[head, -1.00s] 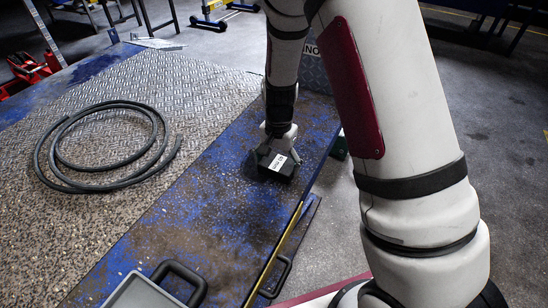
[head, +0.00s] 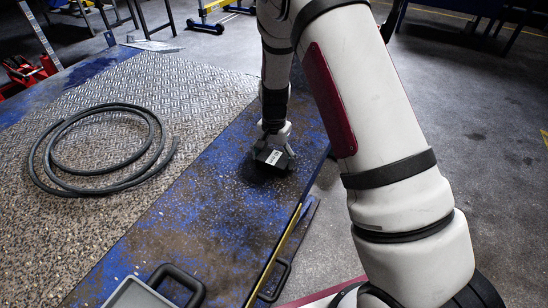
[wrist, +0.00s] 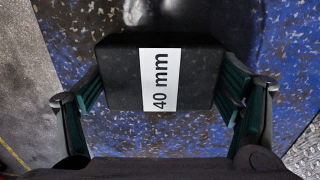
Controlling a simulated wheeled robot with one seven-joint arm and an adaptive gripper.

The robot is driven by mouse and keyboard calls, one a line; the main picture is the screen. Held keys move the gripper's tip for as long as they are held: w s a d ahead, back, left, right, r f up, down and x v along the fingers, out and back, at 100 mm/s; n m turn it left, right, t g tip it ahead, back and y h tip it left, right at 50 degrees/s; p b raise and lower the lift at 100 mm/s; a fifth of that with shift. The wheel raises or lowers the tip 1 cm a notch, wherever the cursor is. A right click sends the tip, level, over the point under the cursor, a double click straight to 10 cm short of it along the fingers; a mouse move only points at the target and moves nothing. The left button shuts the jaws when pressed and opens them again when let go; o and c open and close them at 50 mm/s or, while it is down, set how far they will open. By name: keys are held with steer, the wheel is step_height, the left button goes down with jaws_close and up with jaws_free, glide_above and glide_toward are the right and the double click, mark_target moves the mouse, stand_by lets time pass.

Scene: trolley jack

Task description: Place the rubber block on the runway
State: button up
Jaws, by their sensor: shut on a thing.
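The rubber block (wrist: 160,75) is black with a white label reading "40 mm". My gripper (head: 272,155) is shut on it; in the wrist view the green-padded fingers hold it at its left and right sides. The runway (head: 215,195) is a long, worn blue-painted strip. The block is over the runway, right at or just above its surface; I cannot tell whether it touches. The blue surface also shows below it in the wrist view (wrist: 275,60). My arm hides the far part of the runway.
A coiled dark hose (head: 105,150) lies on the tread plate (head: 215,88) left of the runway. A grey case with a dark handle (head: 178,280) is at the near end. A yellow-edged bar (head: 275,255) runs along the near right edge. Grey floor is open at right.

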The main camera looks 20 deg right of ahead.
mark_target(274, 158)
steer(key=shift+f, duration=0.1)
steer(key=o, duration=1.3)
steer(key=shift+o, duration=0.2)
step_height(274, 158, up, 12)
steer(key=p, duration=0.1)
steer(key=shift+r, duration=0.25)
